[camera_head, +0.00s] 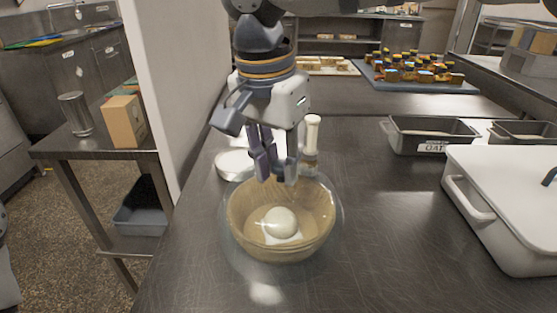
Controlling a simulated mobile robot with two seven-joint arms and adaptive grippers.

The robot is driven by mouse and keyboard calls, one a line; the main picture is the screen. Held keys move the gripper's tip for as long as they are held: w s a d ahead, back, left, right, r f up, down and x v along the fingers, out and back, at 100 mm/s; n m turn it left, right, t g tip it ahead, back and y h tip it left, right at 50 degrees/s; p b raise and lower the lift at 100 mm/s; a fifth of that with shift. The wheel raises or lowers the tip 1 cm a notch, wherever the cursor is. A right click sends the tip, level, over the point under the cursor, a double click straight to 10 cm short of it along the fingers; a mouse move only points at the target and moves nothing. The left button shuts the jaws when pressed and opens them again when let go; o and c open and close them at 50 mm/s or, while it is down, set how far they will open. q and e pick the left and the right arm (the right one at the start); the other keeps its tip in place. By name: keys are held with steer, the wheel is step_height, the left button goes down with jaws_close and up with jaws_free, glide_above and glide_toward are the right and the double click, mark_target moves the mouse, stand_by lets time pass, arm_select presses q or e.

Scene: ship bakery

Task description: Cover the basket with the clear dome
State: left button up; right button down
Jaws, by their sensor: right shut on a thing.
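The basket (240,222) is a round tan bowl on the steel counter, with a pale round ball, like dough, on a white sheet inside. The clear dome (337,212) shows as a faint transparent outline around and over the basket. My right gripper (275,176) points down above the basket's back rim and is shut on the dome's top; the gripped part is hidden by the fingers. I cannot tell whether the dome's rim touches the counter. My left gripper is not in view.
Behind the gripper stand a white dish (233,165) and a pale-topped bottle or mill (312,140). A large white lidded container (515,200) and a grey bin marked OAT (432,148) are on the right. The counter (390,260) is clear at front right.

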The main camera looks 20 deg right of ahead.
steer(key=c, duration=0.8)
jaws_free()
steer(key=shift+r, duration=3.5)
